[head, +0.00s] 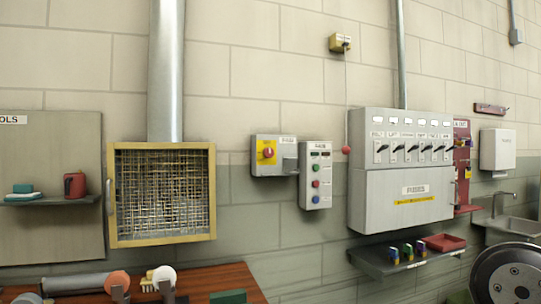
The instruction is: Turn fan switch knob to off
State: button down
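A grey switch box (279,156) is on the wall just right of the mesh-fronted duct opening. It carries a red rotary knob (268,152) on a yellow plate. The small label beside the knob is too blurred to read, so I cannot confirm that this is the fan switch. The knob's exact setting is also too small to tell. A larger grey panel (379,190) to the right has a row of several black-handled switches with small unreadable labels above them. My gripper is not in view.
A button box (316,175) hangs just right of the switch box. A yellow-framed mesh grille (161,194) is left of it. A wooden bench (212,282) with tools stands below. A shelf (378,262) sits under the fuse panel. The wall in front of the knob looks unobstructed.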

aim_at(269, 153)
jog(key=u, duration=0.35)
jog(key=k, duration=0.4)
jog(key=u, duration=0.85)
jog(key=i, duration=1.2)
jog(key=z, duration=1.4)
jog(key=i, duration=0.8)
jog(key=z, duration=0.9)
